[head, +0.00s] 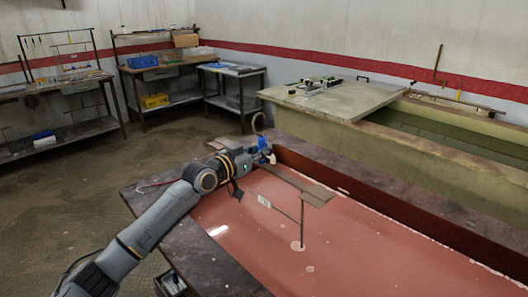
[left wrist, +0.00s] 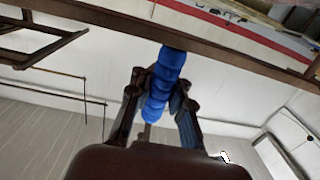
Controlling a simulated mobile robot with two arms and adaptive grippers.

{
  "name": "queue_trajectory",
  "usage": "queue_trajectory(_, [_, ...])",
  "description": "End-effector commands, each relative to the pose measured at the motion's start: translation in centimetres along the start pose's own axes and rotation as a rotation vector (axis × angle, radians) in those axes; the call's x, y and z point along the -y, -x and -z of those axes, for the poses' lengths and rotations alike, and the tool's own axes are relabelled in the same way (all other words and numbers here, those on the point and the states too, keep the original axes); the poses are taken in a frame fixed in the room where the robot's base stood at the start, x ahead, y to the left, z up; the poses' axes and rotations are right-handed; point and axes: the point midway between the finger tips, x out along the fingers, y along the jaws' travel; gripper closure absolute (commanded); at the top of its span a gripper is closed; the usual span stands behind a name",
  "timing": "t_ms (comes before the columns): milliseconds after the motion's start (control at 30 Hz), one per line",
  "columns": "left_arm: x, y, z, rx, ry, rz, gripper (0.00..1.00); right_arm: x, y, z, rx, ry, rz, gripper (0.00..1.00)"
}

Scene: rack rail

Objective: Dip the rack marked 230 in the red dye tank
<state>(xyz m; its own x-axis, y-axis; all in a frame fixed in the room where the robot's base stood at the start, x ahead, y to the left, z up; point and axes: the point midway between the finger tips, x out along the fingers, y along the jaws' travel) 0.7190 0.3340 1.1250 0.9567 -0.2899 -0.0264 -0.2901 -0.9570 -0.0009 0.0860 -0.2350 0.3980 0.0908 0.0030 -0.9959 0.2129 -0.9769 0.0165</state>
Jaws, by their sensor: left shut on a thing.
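My left gripper (head: 264,157) is over the far left corner of the red dye tank (head: 135,200). It is shut on a blue ribbed grip (head: 263,143); the grip (left wrist: 163,80) also shows between the fingers (left wrist: 158,98) in the left wrist view. A thin dark frame, apparently the rack (head: 302,222), stands over the red dye (head: 380,255) with a small pale tag (head: 264,201). Its upright meets the dye at a pale ring. The tag's number is too small to read. How the grip joins the rack is unclear. My right gripper is out of view.
A dark flat strip (head: 300,188) lies over the tank's far left part. A greenish tank (head: 450,140) with a board (head: 335,98) across it stands behind. Benches with blue (head: 142,61) and yellow (head: 154,100) bins line the back wall. Floor at left is clear.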

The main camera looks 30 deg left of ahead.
Motion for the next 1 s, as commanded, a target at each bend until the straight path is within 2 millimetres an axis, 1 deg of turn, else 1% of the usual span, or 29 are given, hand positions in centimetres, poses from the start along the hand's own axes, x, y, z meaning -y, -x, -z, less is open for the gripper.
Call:
queue_trajectory(33, [0.0,0.1,1.6,-0.006,-0.001,0.0,1.0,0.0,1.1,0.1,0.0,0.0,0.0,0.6])
queue_trajectory(1000, [0.0,0.5,14.4,-0.006,-0.002,0.001,1.0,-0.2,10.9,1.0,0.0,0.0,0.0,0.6])
